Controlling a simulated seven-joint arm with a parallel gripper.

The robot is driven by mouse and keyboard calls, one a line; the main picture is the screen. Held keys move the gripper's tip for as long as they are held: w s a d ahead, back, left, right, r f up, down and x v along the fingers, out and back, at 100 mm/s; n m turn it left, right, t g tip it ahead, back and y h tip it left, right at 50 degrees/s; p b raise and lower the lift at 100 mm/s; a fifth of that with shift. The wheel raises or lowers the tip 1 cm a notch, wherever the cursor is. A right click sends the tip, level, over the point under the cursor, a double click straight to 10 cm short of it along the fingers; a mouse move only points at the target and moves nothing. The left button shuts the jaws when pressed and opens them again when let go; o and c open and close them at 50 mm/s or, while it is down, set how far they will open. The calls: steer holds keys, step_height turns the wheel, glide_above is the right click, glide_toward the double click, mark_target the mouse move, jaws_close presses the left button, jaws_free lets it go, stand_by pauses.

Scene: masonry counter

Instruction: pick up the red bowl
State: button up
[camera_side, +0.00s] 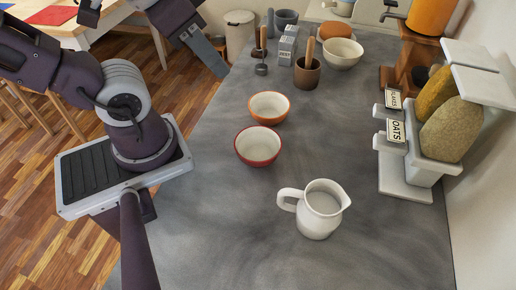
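The red bowl (258,147) stands upright on the grey counter, with a cream inside and a red outside. It looks empty, and nothing touches it. My gripper (207,56) is at the upper left, partly cut off by the top edge of the picture. It is well apart from the red bowl, up and to the left of it in the picture. I cannot make out both fingertips clearly. No held object shows at it.
An orange bowl (269,107) stands just behind the red bowl. A white pitcher (319,210) is in front, to the right. A brown utensil pot (307,75) and a cream bowl (342,53) stand farther back. The near-left counter is clear.

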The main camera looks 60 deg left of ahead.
steer(key=w+a+r+m+t+y, duration=0.2)
steer(key=w+a+r+t, duration=0.3)
steer(key=w+a+r, duration=0.45)
steer(key=w+a+r+m+t+y, duration=0.15)
steer(key=w+a+r+t, duration=0.45)
steer(key=w, duration=0.7)
steer(key=s+d+f+m+g+h, duration=0.3)
steer(key=d+f+m+g+h, duration=0.2)
steer(key=d+f+m+h, duration=0.45)
steer(key=s+f+n+g+h, duration=0.2)
steer(key=s+g+h, duration=0.5)
steer(key=s, duration=0.5)
glide_toward(267, 129)
steer(key=d, duration=0.3)
steer(key=shift+w+f+t, duration=0.15)
steer(key=shift+t, duration=0.25)
steer(key=shift+w+d+f, duration=0.1)
steer(key=shift+d+f, duration=0.15)
steer(key=x, duration=0.6)
steer(key=shift+w+f, duration=0.2)
steer(key=shift+w, duration=0.05)
jaws_close()
